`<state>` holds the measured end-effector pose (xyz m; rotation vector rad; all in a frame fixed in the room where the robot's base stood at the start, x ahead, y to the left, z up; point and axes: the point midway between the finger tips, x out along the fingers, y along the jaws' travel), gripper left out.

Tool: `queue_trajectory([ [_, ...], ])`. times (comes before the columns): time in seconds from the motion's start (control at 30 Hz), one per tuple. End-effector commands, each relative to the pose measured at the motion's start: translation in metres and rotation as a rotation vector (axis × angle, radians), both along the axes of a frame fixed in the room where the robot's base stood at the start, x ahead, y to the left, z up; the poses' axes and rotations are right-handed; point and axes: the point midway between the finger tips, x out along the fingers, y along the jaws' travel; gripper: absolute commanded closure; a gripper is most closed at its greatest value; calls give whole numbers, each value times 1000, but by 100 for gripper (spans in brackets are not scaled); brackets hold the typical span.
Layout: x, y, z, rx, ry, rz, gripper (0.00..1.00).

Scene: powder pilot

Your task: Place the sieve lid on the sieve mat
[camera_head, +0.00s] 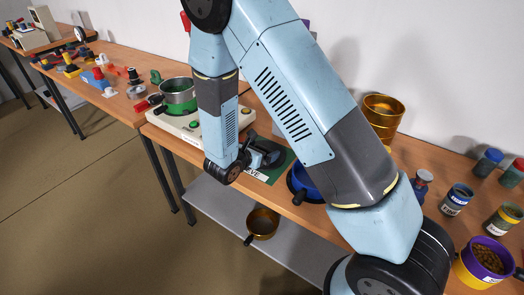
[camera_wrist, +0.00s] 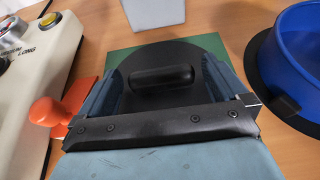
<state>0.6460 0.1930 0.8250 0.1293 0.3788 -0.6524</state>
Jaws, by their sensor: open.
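The sieve lid (camera_wrist: 150,99) is a flat black disc with a raised bar handle. It lies on the green sieve mat (camera_wrist: 212,43), whose far edge and right corner show past the lid. In the head view the mat (camera_head: 281,169) shows as a green strip, and the lid is mostly hidden by my wrist. My gripper (camera_wrist: 165,74) is open, its two fingers apart on either side of the lid's handle, with nothing clamped between them. In the head view my gripper (camera_head: 264,154) is low over the mat.
A blue pan with a black rim (camera_wrist: 300,62) stands close to the right. A white machine (camera_wrist: 38,75) stands at the left, with an orange knobbed piece (camera_wrist: 60,112) beside it. A grey block (camera_wrist: 155,12) is behind. A brass pan (camera_head: 263,222) sits on the lower shelf.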

Motion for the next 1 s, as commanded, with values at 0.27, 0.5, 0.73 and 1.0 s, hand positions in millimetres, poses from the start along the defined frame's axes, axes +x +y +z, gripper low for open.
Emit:
queue_trajectory([
  [0.27, -23, 19, 14, 2, 0, 4, 0],
  [0.5, -57, 45, 32, 2, -1, 2, 0],
  [0.73, -80, 62, 44, 2, -1, 0, 0],
  [1.0, -88, 68, 47, -1, 0, -2, 0],
])
